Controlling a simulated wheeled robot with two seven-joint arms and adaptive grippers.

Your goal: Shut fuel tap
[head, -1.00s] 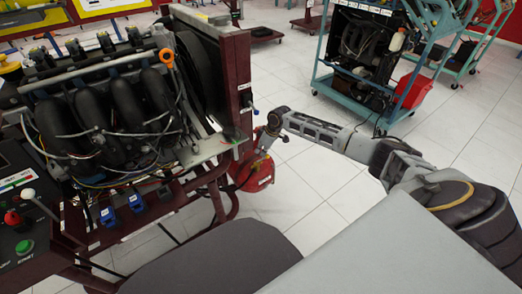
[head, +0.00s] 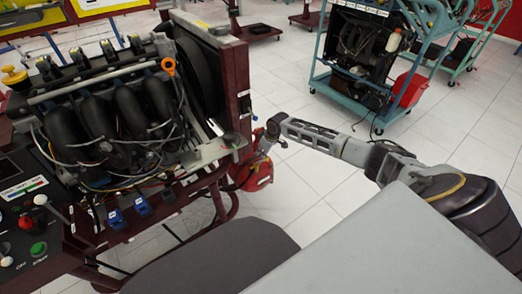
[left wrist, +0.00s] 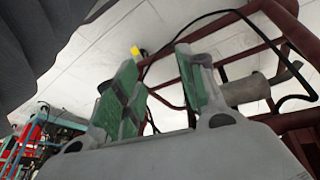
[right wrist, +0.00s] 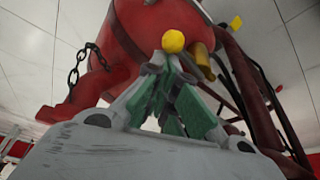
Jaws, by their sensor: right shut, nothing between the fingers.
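A red fuel tank (head: 257,174) hangs low at the right end of the engine stand in the head view. In the right wrist view the tank (right wrist: 140,35) fills the upper middle, with a round yellow knob (right wrist: 173,42) and a brass-coloured fitting (right wrist: 203,62) at its underside. I cannot tell the tap's handle position. My right gripper (right wrist: 172,70) is shut and empty, its fingertips just below the knob in the picture; contact is unclear. In the head view it is small beside the tank. My left gripper (left wrist: 160,70) is open and empty, seen only in its wrist view.
The engine (head: 110,115) on its dark red frame, with a control panel (head: 30,215), stands at the left. Frame tubes (right wrist: 250,85) run close right of my right gripper. A chain (right wrist: 80,65) hangs at the left there. A teal trolley (head: 350,90) stands behind; floor between is clear.

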